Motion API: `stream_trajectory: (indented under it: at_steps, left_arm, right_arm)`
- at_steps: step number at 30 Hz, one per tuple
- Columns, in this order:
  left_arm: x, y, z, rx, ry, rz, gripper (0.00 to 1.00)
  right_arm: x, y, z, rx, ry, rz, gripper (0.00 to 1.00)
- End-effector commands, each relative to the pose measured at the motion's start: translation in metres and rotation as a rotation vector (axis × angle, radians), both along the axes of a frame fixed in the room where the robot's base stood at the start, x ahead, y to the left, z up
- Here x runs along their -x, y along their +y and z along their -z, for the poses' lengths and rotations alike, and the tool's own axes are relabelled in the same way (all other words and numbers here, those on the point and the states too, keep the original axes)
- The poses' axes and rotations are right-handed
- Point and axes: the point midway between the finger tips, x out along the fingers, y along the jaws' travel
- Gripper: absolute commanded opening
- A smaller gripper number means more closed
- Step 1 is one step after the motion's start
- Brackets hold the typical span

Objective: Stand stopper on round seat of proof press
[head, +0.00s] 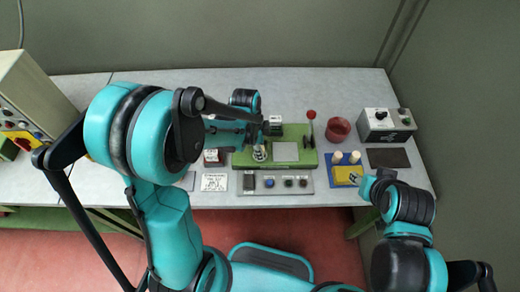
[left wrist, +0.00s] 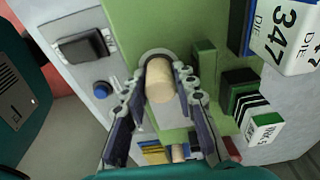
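A pale cork stopper (left wrist: 160,80) stands about upright at the round grey seat (left wrist: 152,54) of the green proof press (head: 240,159). My left gripper (head: 261,146) reaches down over the press. In the left wrist view, its two fingers (left wrist: 161,72) come in on both sides of the stopper and appear to close on it low down. Whether the stopper's base touches the seat is hard to tell. My right gripper (head: 376,186) is at the right, by the table's front edge; its fingers cannot be made out.
A blue board (head: 371,179) carries a yellow block (head: 347,176) and two more stoppers (head: 354,157). A red-knobbed lever (head: 311,116) rises at the press's right end. A button panel (head: 270,184) lies in front.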

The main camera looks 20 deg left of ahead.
Motion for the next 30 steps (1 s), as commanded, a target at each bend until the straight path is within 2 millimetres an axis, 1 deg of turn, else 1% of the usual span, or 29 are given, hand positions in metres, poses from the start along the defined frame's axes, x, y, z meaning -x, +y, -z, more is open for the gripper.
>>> stream_trajectory:
  at_steps: [9,11,13,17,21,24,27,30]
  left_arm:
    - [0.000,0.000,-0.001,0.000,0.000,0.000,0.34]
    - [0.000,0.000,-0.004,0.000,0.000,0.000,0.34]
    - [0.000,0.001,-0.011,0.000,-0.001,-0.001,0.34]
    - [0.002,0.004,-0.036,0.000,0.000,-0.002,0.34]
    - [0.003,0.009,-0.069,0.000,0.000,-0.001,0.34]
    - [0.004,0.012,-0.090,0.000,0.000,-0.001,0.34]
    - [0.005,0.015,-0.106,0.000,0.000,-0.001,0.34]
    - [0.005,0.016,-0.116,0.000,0.000,-0.001,0.34]
  right_arm:
    - [0.000,0.000,-0.001,0.000,0.000,0.000,0.40]
    - [0.000,0.000,-0.004,0.000,0.000,0.000,0.40]
    - [0.000,0.000,-0.007,0.000,0.000,0.000,0.40]
    - [0.000,0.000,-0.016,0.000,0.000,0.000,0.40]
    - [0.000,0.000,-0.026,0.000,0.000,0.000,0.40]
    - [0.000,0.000,-0.032,0.000,0.000,0.000,0.40]
    - [0.000,0.000,-0.036,0.000,0.000,0.000,0.40]
    - [0.000,0.000,-0.038,0.000,0.000,0.000,0.40]
